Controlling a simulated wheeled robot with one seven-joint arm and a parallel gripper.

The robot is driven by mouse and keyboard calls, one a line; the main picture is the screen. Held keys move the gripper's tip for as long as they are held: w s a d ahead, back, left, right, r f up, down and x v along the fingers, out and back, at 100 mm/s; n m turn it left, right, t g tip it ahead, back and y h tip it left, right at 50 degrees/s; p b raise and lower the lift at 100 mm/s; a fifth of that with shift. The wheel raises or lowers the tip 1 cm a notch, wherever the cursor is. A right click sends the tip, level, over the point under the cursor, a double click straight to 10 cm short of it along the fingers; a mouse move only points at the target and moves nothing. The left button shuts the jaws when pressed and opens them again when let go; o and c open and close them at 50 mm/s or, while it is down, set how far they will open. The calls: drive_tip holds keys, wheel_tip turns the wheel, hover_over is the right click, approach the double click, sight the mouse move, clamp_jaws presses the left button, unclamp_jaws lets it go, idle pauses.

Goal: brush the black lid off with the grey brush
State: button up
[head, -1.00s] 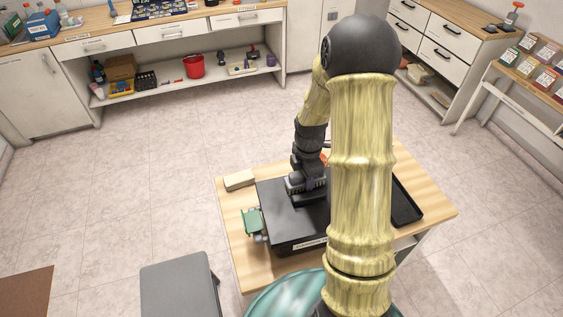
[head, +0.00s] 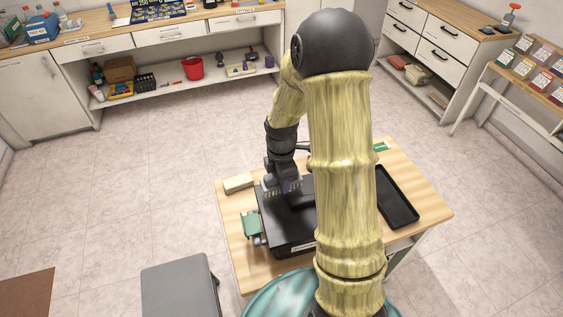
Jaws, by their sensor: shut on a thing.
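The black lid (head: 285,228) lies flat on a black box on the wooden table, with a dark raised bar across its middle. My gripper (head: 281,176) is over the lid's back left part, pointing down. It is shut on the grey brush (head: 279,188), whose pale bristles are at or just above the lid's surface; I cannot tell whether they touch. My own arm hides the right part of the lid. Any dirt on the lid is too small to make out.
A tan block (head: 239,183) lies at the table's back left. A green clamp-like part (head: 250,224) is at the box's left side. A black tray (head: 396,197) lies on the right. A grey stool (head: 179,287) stands at front left. The table's front left is bare.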

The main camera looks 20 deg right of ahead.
wheel_tip(320, 180, up, 4)
drive_tip(key=p, duration=0.3)
drive_tip(key=shift+r, duration=0.15)
drive_tip(key=shift+w+r+p, duration=0.15)
drive_tip(key=shift+r+p, duration=0.3)
drive_tip(key=shift+p, duration=0.1)
drive_tip(key=shift+f, duration=0.1)
drive_tip(key=shift+a, duration=0.1)
